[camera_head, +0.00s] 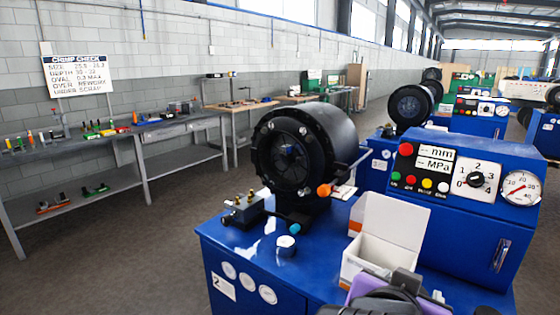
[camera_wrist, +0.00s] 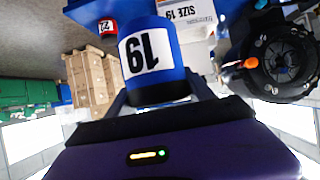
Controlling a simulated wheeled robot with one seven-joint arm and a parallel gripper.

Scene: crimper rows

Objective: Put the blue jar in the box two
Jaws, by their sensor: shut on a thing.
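The blue jar (camera_wrist: 155,38) is a blue cylinder with a dark end and a white label reading 19, upside down in the wrist view. My gripper (camera_wrist: 162,92) is shut on it, with a dark finger on each side. In the head view my purple and dark gripper (camera_head: 390,288) is at the bottom right, close in front of an open white box (camera_head: 402,252). The jar cannot be made out there. In the wrist view a white box with a SIZE 19 label (camera_wrist: 186,10) is just beyond the jar. I cannot tell which box is box two.
A blue machine bench (camera_head: 235,235) carries a black round crimper (camera_head: 300,150), a small white-topped blue cylinder (camera_head: 286,246) and a brass-fitted block (camera_head: 242,210). A blue control cabinet (camera_head: 510,222) stands behind the box. A red item labelled 22 (camera_wrist: 107,27) is left in the wrist view.

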